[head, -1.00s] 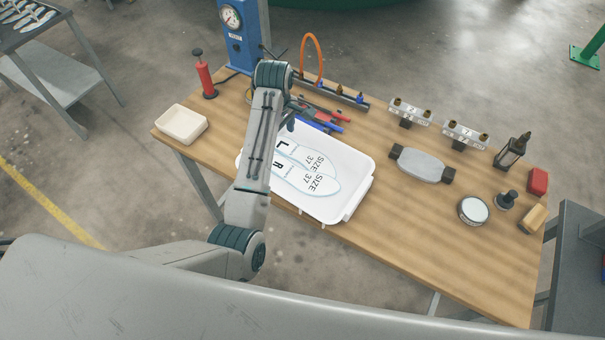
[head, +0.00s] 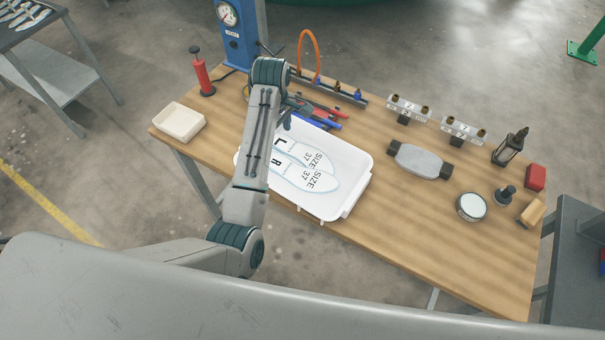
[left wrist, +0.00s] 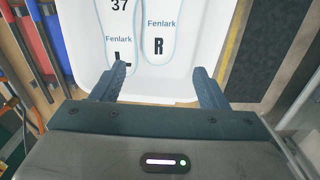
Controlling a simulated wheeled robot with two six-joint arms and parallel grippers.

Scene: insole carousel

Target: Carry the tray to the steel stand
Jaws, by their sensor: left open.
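The white tray (head: 352,168) lies on the wooden workbench, holding two white insoles (head: 307,165) marked L, R and SIZE 37. My left arm crosses in front of the tray's left part. My left gripper (left wrist: 162,84) is open in the left wrist view, its fingers apart over the tray's near end wall, with the tray (left wrist: 222,25) between and beyond them. I cannot tell whether the fingers touch it. A grey metal stand (head: 70,75) with insole-shaped pieces on top is at the upper left. I cannot tell whether it is the steel stand. My right gripper is not in view.
A cream bin (head: 180,122), a red pump (head: 202,75) and a blue gauge column (head: 240,40) stand left and behind. Pliers and tools (head: 325,113) lie behind the tray. A grey pad (head: 420,160) and a round tin (head: 470,207) are right. The front right bench is clear.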

